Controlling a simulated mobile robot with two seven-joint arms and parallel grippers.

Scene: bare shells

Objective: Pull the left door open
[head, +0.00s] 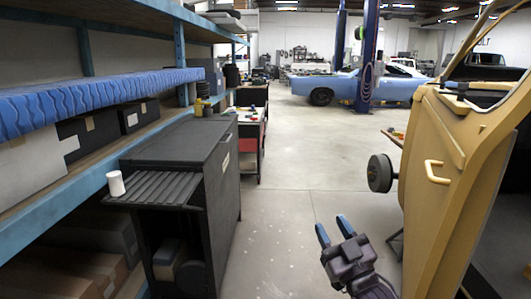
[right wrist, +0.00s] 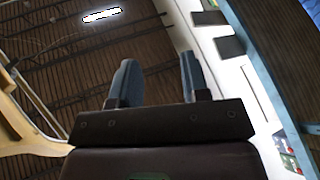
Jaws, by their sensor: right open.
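A tan-yellow door panel (head: 424,205) stands at the right of the head view, seen at a steep angle. A bar handle (head: 436,172) of the same colour sticks out from it. I cannot tell how far the door is open, or whether it is the left one. My right gripper (head: 331,232) is open and empty, low in the head view, left of the panel and below the handle, apart from both. In the right wrist view its two blue fingers (right wrist: 160,77) stand apart with nothing between them. My left gripper is not in view.
A black cabinet cart (head: 222,175) with a white cup (head: 116,183) on its slatted shelf stands at the left. Blue shelving (head: 75,205) runs along the left wall. Open concrete floor (head: 310,150) lies in the middle. A dark wheel-like disc (head: 380,173) is beside the panel.

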